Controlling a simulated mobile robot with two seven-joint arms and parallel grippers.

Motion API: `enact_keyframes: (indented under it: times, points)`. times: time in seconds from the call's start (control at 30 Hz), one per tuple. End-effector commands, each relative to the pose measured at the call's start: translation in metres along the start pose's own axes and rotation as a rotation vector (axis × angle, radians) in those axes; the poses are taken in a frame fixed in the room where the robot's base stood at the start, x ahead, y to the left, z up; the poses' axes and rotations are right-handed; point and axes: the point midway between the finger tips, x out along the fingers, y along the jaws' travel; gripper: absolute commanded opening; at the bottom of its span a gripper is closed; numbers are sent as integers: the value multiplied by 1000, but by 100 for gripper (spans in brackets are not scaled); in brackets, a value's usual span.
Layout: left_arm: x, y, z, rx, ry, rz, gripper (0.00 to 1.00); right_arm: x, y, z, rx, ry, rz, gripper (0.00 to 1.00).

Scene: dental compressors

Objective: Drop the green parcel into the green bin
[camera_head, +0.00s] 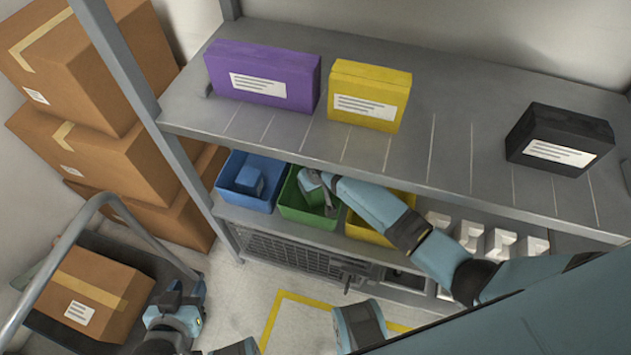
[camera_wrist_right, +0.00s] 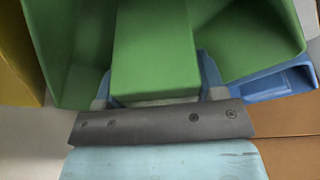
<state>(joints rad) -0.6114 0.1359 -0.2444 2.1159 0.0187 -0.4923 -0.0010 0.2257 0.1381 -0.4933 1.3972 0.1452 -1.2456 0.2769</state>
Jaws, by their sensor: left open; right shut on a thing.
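The green bin (camera_head: 300,212) stands on the lower shelf between a blue bin and a yellow bin. My right gripper (camera_head: 328,190) reaches in over the green bin and is shut on the green parcel (camera_head: 312,190). In the right wrist view the green parcel (camera_wrist_right: 155,50) sits between the fingers, with walls of the green bin (camera_wrist_right: 75,60) on both sides of it. The parcel's far end is out of view, so I cannot tell whether it touches the bin floor. My left gripper (camera_head: 186,292) is at the lower left, open, away from the bins.
The blue bin (camera_head: 230,196) holds a blue parcel (camera_head: 250,178). The yellow bin (camera_head: 365,232) is partly behind my right arm. Purple (camera_head: 262,75), yellow (camera_head: 370,95) and black (camera_head: 560,140) boxes stand on the upper shelf (camera_head: 455,140). A cart with a carton (camera_head: 88,292) is at left.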

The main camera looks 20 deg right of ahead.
Motion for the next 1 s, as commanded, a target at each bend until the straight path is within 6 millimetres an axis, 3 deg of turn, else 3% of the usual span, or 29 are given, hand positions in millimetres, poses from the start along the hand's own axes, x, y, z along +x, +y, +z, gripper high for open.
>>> enact_keyframes:
  times: [0.47,0.5,0.6,1.0]
  points:
    - [1,2,2,-8,-4,1,43,11,0,3,0,1,0,32]
    - [1,2,2,-8,-4,1,43,11,0,4,0,0,1,70]
    - [1,2,1,-9,-4,1,43,11,0,4,0,0,0,89]
    - [2,2,2,-9,-3,1,43,1,0,0,0,2,0,89]
